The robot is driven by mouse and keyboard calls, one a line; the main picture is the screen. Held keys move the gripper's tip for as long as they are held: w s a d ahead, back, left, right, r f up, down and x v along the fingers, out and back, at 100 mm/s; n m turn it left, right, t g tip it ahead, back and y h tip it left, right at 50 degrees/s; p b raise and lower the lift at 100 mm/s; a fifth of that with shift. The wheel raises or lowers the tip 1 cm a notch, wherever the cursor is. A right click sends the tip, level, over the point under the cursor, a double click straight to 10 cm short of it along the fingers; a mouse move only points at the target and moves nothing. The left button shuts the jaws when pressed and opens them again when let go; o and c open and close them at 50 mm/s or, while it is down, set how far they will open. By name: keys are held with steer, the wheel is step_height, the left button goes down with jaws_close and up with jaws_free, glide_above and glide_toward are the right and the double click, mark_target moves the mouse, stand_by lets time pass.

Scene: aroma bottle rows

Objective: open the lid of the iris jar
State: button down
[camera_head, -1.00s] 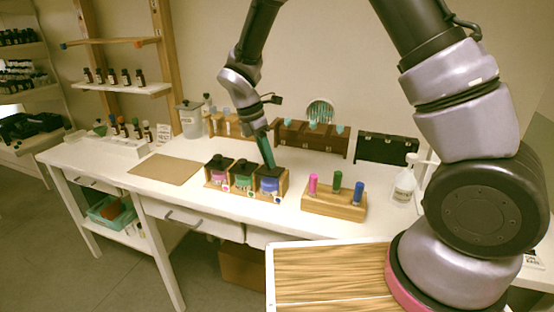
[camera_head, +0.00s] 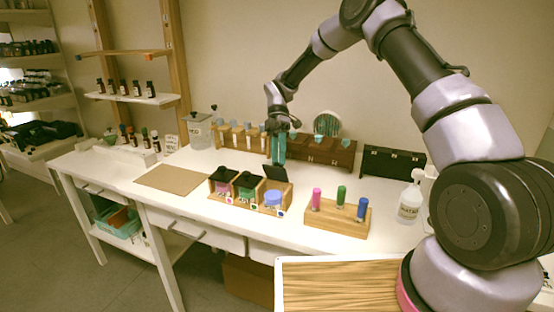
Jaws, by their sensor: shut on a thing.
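Three small jars stand in a row in a wooden holder (camera_head: 244,205) on the white table. The right-hand jar (camera_head: 273,199), blue-violet, fits the iris jar, though I cannot read its label. Its dark lid (camera_head: 276,174) is raised on the back side and tilted up, leaving the jar's top uncovered. The pink jar (camera_head: 222,188) and green jar (camera_head: 243,192) have their black lids down. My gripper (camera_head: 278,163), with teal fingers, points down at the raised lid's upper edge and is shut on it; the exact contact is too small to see.
A wooden block (camera_head: 338,217) with pink, green and blue vials stands to the right. A brown rack (camera_head: 325,153) and a black box (camera_head: 393,162) stand behind. A spray bottle (camera_head: 409,202) is at the right. A brown mat (camera_head: 174,178) lies bare at the left.

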steer(key=shift+w+d+f+g, duration=0.2)
steer(key=shift+w+g, duration=0.2)
steer(key=shift+g, duration=0.3)
steer(key=c, duration=0.5)
jaws_free()
steer(key=v, duration=1)
steer(key=shift+w+d+r, duration=0.1)
steer(key=shift+w+r, duration=0.05)
steer(key=shift+w, duration=0.2)
